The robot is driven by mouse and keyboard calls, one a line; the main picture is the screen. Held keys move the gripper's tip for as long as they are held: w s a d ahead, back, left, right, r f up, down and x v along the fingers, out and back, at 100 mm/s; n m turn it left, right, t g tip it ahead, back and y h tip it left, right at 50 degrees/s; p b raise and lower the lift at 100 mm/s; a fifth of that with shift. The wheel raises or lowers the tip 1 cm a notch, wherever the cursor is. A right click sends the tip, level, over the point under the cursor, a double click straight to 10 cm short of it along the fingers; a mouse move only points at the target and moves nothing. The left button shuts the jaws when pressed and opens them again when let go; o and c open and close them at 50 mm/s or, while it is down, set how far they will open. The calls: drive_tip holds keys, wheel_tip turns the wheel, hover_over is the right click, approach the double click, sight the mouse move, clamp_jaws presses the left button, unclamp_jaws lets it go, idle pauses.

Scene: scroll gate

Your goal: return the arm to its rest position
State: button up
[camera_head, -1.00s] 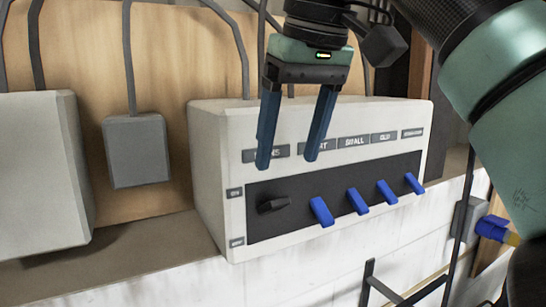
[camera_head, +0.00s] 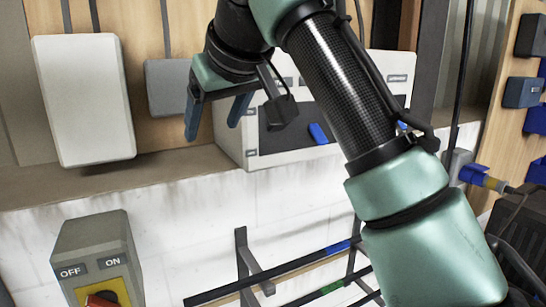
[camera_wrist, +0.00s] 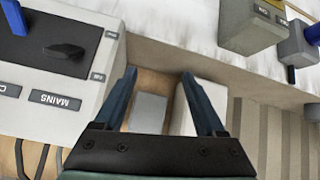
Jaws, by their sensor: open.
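My gripper (camera_head: 213,130) is open and empty, its two blue fingers pointing down in front of the wooden backboard. In the head view it hangs to the left of the white switch panel (camera_head: 228,141). My arm covers most of the panel's front; one blue lever (camera_head: 318,133) shows past it. In the wrist view my gripper (camera_wrist: 157,85) has nothing between its fingers. The panel also shows there at the left, with its black lever (camera_wrist: 64,51) and MAINS label (camera_wrist: 55,100), apart from the fingers.
A blank white box (camera_head: 83,100) and a grey box (camera_head: 168,87) are on the backboard at left. A grey ON/OFF switch box (camera_head: 98,250) with a red knob is on the white wall below. A rack with rods (camera_head: 290,265) stands low, and a blue plug (camera_head: 472,174) is at right.

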drive_tip(key=s+a+t+y+b, duration=0.3)
drive_tip(key=a+t+y+b, duration=0.25)
drive_tip(key=t, duration=0.25)
drive_tip(key=s+d+m+t+h+b, duration=0.6)
drive_tip(key=s+d+m+t+h, duration=0.2)
drive_tip(key=s+d, duration=0.6)
drive_tip(key=s+t+h, duration=0.2)
drive_tip(key=s+t, duration=0.1)
drive_tip(key=s, duration=0.1)
drive_tip(key=shift+f+t, duration=0.3)
drive_tip(key=shift+f, duration=0.05)
idle(0.8)
